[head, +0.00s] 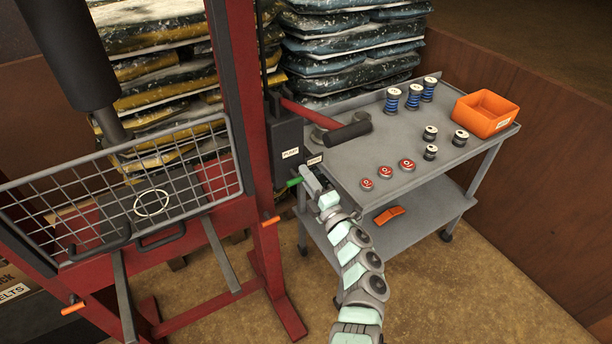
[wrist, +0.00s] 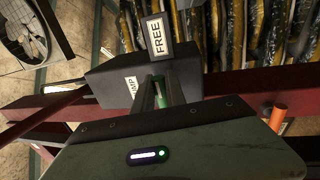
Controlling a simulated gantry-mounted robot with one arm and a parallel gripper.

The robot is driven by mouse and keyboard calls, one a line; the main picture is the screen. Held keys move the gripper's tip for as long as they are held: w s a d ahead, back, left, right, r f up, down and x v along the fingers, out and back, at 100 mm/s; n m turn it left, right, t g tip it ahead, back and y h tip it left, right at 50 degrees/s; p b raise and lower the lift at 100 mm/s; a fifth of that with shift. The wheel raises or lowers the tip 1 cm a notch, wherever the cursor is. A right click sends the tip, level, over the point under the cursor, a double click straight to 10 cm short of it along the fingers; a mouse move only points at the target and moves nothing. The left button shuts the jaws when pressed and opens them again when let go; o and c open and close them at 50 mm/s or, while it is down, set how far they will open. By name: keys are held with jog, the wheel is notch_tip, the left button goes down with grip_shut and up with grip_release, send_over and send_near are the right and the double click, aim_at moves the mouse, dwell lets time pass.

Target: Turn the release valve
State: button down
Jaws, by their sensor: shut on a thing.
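The release valve (head: 293,182) shows in the head view as a short green handle at the lower front of the dark pump box (head: 286,140). My gripper (head: 305,178) is at the valve and shut on it. In the wrist view, the gripper fingers (wrist: 160,93) point at the pump box (wrist: 110,80), with a bit of the green valve (wrist: 161,101) between them. The fingers hide most of the valve there. A white label reading FREE (wrist: 157,37) stands just beyond the fingers, and another label on the box seems to read PUMP.
A red lever with a black grip (head: 348,133) sticks out right above my gripper. The red lift frame (head: 245,110) and wire mesh guard (head: 120,190) stand at left. A grey trolley (head: 440,180) at right holds spools, red discs and an orange bin (head: 486,113).

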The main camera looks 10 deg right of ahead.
jog(key=c, duration=1.4)
grip_release()
jog(key=shift+o, duration=0.2)
jog(key=shift+s, duration=0.1)
jog(key=p+v, duration=0.2)
jog(key=v, duration=0.8)
jog(key=shift+s, duration=0.25)
jog(key=shift+d, duration=0.1)
